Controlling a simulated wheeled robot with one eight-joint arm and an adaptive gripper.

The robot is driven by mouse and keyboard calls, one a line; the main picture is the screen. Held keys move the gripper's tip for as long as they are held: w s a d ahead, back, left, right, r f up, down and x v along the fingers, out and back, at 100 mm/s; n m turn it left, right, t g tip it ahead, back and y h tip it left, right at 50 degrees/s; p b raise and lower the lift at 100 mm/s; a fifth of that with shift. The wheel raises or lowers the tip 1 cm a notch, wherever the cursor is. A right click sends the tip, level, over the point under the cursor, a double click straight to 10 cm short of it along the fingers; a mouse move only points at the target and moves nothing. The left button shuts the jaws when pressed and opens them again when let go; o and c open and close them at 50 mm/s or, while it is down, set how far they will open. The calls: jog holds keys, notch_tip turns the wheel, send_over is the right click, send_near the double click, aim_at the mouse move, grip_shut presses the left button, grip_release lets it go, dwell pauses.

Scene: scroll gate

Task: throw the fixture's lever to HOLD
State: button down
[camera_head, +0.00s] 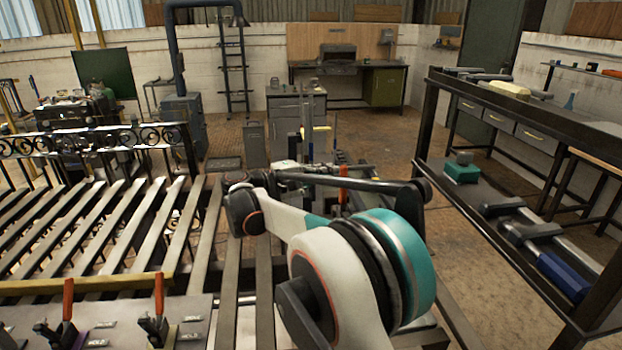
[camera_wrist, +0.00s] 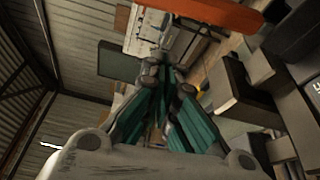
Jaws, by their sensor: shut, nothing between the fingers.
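Toggle levers with orange-red handles show in the head view: one at the lower left (camera_head: 68,299), one right of it (camera_head: 158,296), and one beyond my arm (camera_head: 343,174). The two near handles stand upright on a grey plate (camera_head: 28,318) with small label plates, one reading HOLD (camera_head: 97,342). The far lever's base is partly hidden by my arm. In the wrist view my gripper (camera_wrist: 166,78) is shut and empty, with teal pads. An orange bar (camera_wrist: 205,15) crosses the top of that view, apart from the fingertips in the picture; I cannot tell which lever it is.
A slatted metal bench (camera_head: 95,225) with a scrolled iron gate panel (camera_head: 90,150) fills the left. A dark shelf rack (camera_head: 500,215) holding tools stands at the right. Open floor (camera_head: 460,260) lies between bench and rack.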

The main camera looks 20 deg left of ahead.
aim_at(343, 185)
jog(key=s, duration=0.1)
jog(key=s+d, duration=0.1)
jog(key=s, duration=0.1)
jog(key=shift+s+d+r+b, duration=0.25)
jog(key=shift+d+r+b, duration=0.05)
jog(key=shift+d+b, duration=0.1)
jog(key=shift+s, duration=0.1)
jog(key=s+d+m, duration=0.1)
jog(key=s+m+t, duration=0.1)
jog(key=s+m, duration=0.1)
jog(key=shift+d+r, duration=0.4)
